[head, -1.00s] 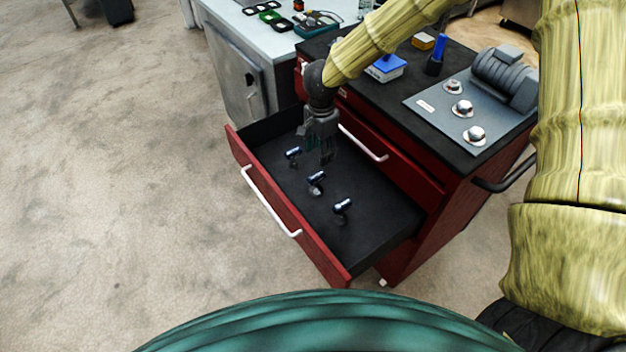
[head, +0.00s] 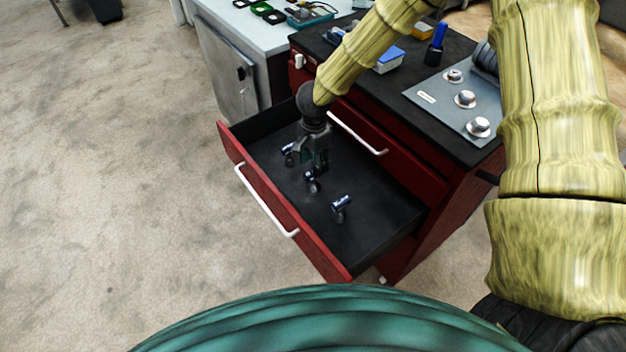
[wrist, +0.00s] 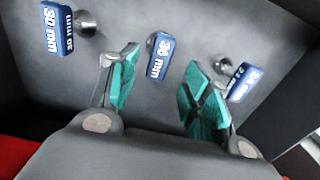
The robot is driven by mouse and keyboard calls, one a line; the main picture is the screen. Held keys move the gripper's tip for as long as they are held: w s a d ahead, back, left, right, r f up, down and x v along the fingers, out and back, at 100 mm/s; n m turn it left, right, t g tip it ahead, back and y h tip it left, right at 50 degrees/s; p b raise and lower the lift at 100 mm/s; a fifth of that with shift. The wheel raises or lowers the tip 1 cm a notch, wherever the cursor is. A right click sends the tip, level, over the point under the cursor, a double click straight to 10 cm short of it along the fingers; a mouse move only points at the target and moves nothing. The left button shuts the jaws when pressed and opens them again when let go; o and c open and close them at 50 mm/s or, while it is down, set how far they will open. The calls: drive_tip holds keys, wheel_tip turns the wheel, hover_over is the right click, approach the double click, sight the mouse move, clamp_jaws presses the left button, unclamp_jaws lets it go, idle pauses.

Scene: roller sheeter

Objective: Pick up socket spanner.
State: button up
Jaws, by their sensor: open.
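Three socket spanners with blue labels lie in the open drawer (head: 365,225). In the head view there is a far one (head: 288,150), a middle one (head: 312,184) and a near one (head: 341,204). My gripper (head: 316,166) is open just above the middle one and partly covers it. In the wrist view the middle spanner (wrist: 158,58) shows between and beyond my two teal fingertips, apart from them. The left spanner (wrist: 60,30) reads "30 mm". The right spanner (wrist: 240,82) is partly behind a finger; its label is hard to read. My gripper (wrist: 161,62) holds nothing.
The drawer's red front with a white handle (head: 266,203) stands out from the red cabinet. A closed drawer handle (head: 357,133) is just behind my gripper. A grey plate (head: 450,103) with round fittings lies on the cabinet top. The drawer floor around the spanners is clear.

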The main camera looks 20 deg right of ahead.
sight(313, 181)
drive_tip(key=shift+s+a+f, duration=0.1)
drive_tip(key=shift+a+f, duration=0.05)
drive_tip(key=shift+f, duration=1.05)
drive_tip(key=shift+s+a+f, duration=0.1)
drive_tip(key=shift+f, duration=1.05)
clamp_jaws()
